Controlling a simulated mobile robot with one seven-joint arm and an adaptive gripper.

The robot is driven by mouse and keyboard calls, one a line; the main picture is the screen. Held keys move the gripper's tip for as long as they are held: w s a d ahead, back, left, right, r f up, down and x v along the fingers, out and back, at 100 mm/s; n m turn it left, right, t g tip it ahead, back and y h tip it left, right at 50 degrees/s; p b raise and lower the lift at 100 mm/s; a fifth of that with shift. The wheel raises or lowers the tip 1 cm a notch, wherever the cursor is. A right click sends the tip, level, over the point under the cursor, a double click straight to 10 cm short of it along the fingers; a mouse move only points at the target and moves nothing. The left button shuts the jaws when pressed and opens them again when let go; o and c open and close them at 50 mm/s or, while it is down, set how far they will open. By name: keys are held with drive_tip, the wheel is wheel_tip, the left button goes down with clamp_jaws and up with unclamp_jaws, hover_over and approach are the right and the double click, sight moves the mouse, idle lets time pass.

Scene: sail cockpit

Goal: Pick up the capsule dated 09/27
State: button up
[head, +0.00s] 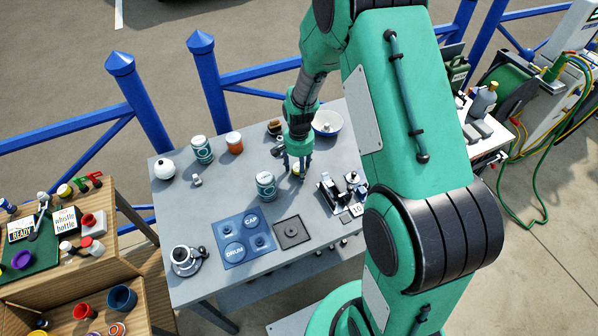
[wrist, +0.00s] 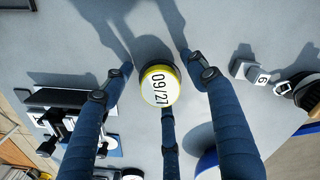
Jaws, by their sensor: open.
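The capsule marked 09/27 (wrist: 159,88) has a pale round top with black digits and a yellow rim. In the wrist view it stands on the grey table between my gripper's fingers (wrist: 154,82), with clear gaps to the left and right fingers. The lower finger ends just below it; whether it touches cannot be told. In the head view, the capsule (head: 298,167) is partly hidden by my gripper (head: 297,171), which reaches down over it. My gripper is open and empty.
A teal-and-white can (head: 266,186) stands close at left, and a black-and-white device (head: 335,192) close at right. A blue board (head: 243,239) and a grey square pad (head: 291,232) lie in front.

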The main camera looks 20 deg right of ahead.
drive_tip(key=shift+c, duration=0.2)
drive_tip(key=c, duration=1.1)
drive_tip(key=shift+o, duration=0.2)
drive_tip(key=shift+r, duration=0.75)
wheel_tip(320, 180, up, 2)
drive_tip(key=shift+r+p, duration=0.15)
drive_tip(key=shift+p, duration=0.3)
drive_tip(key=s, duration=0.5)
drive_tip(key=s+a+p, duration=0.1)
drive_tip(key=s, duration=0.4)
drive_tip(key=s+a+r, duration=0.1)
drive_tip(key=s, duration=0.5)
drive_tip(key=shift+a+r, duration=0.1)
